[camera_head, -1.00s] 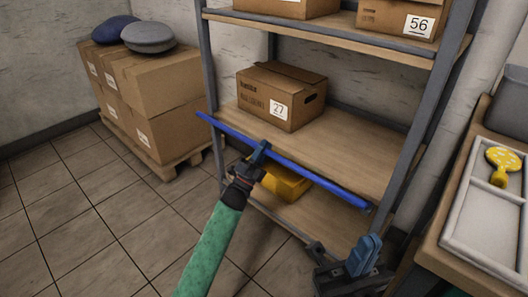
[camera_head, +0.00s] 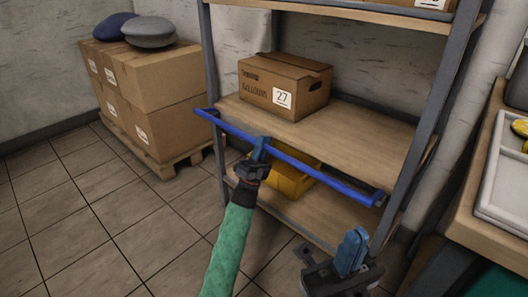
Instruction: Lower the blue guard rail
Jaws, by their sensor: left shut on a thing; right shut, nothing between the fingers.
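The blue guard rail (camera_head: 320,173) runs across the front of the grey shelf rack, sloping down from left to right in the head view. It now sits in front of and slightly below the edge of the middle shelf (camera_head: 345,143). My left gripper (camera_head: 262,149), on the green-sleeved arm, is shut on the rail a little left of its middle. My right gripper (camera_head: 352,250) is shut and empty, at the lower right in front of the rack, apart from the rail.
A cardboard box (camera_head: 284,86) marked 27 stands on the middle shelf. A yellow bin (camera_head: 290,182) sits on the lower shelf behind the rail. Stacked boxes (camera_head: 150,85) with cushions stand on a pallet at left. A table with a white tray (camera_head: 503,185) is at right. The tiled floor at left is clear.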

